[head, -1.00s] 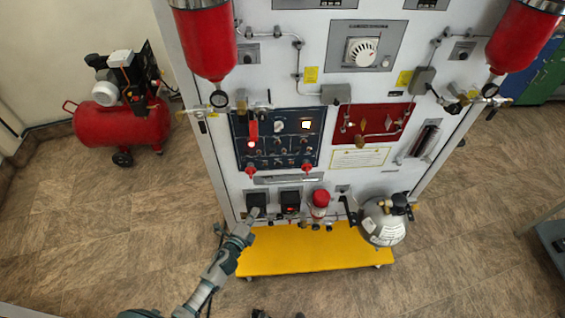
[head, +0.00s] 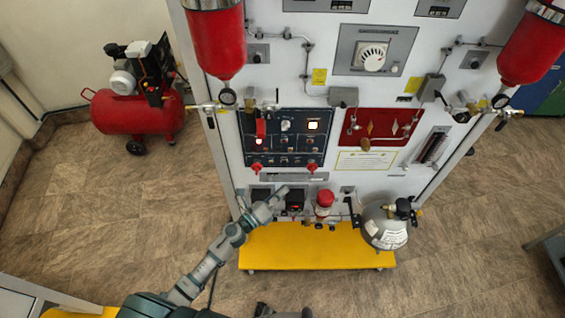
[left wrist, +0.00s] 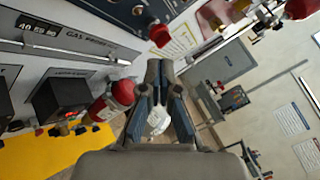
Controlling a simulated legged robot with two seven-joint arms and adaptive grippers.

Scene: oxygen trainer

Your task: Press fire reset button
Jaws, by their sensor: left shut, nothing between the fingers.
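The trainer's upright grey-white panel (head: 290,70) fills the middle of the head view. I cannot read which control is the fire reset button. The dark blue control panel (head: 285,138) holds several small controls, a bright lit square (head: 313,125) and a red glowing light (head: 259,141). My left gripper (head: 282,191) is shut and empty in front of the panel's lower part, below the blue panel. Its closed fingers (left wrist: 160,72) also show in the left wrist view, with part of the blue panel (left wrist: 105,10) at upper left. My right gripper is not in view.
Black boxes (left wrist: 62,98) and a red-topped cylinder (head: 325,200) line the panel's lower edge. A silver round tank (head: 385,228) stands at lower right, above the yellow base (head: 300,250). Red cylinders (head: 217,45) hang above. A red compressor (head: 135,112) stands at left.

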